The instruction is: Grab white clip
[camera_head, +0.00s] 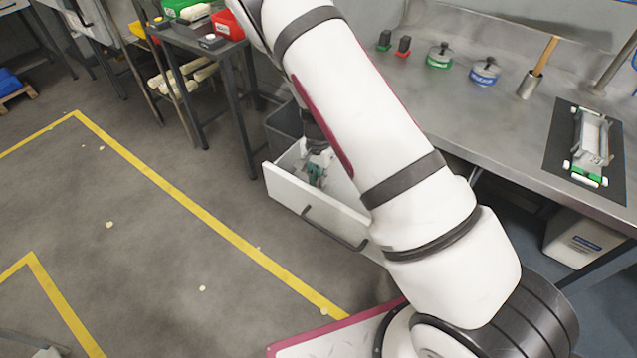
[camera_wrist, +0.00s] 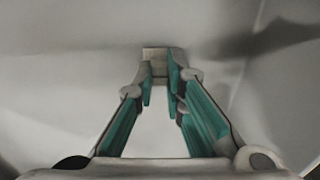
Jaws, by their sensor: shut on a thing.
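My gripper (camera_head: 316,173) reaches down into an open white drawer (camera_head: 300,205) under the workbench. In the wrist view, its two teal-padded fingers (camera_wrist: 162,88) come close together. A small pale piece, which looks like the white clip (camera_wrist: 154,54), shows at the fingertips, held between them. Its full shape is hidden by the fingers. In the head view, the clip cannot be made out inside the drawer. The drawer's pale inner surfaces fill the wrist view around the fingers.
The drawer's dark handle (camera_head: 335,230) faces the floor area. The steel workbench (camera_head: 440,95) stands at right, with a dark mat (camera_head: 560,140) bearing a device. A dark bin (camera_head: 284,125) stands behind the drawer. A side table with red (camera_head: 228,25) and green boxes is at upper left.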

